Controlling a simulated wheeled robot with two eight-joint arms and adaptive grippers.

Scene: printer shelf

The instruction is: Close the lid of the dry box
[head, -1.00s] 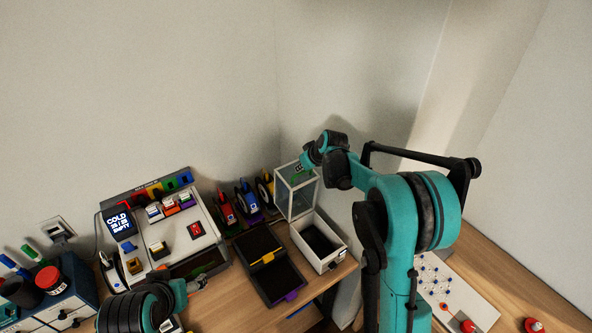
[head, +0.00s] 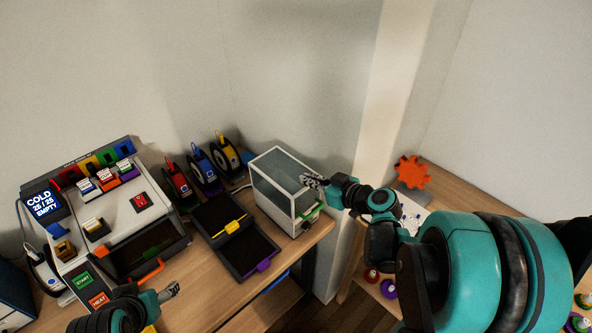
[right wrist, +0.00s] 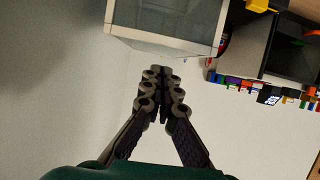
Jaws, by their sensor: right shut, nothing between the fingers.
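The dry box (head: 280,212) is a white box at the right end of the desk. Its clear lid (head: 285,168), with a white frame, lies down over the box; I cannot tell if it sits fully flush. The lid's green handle (head: 310,214) is at the front right. My right gripper (head: 313,181) is shut and empty, close to the lid's right edge; contact is unclear. In the right wrist view the shut fingers (right wrist: 161,78) point toward the white-framed lid (right wrist: 165,43). My left gripper (head: 173,291) hangs low in front of the printer, its jaw state unclear.
A printer (head: 120,215) with a status screen stands on the left. A dark open tray (head: 238,245) lies between it and the box, with several spools (head: 200,170) behind. The wall is behind the box. An orange gear (head: 412,172) is on the side table.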

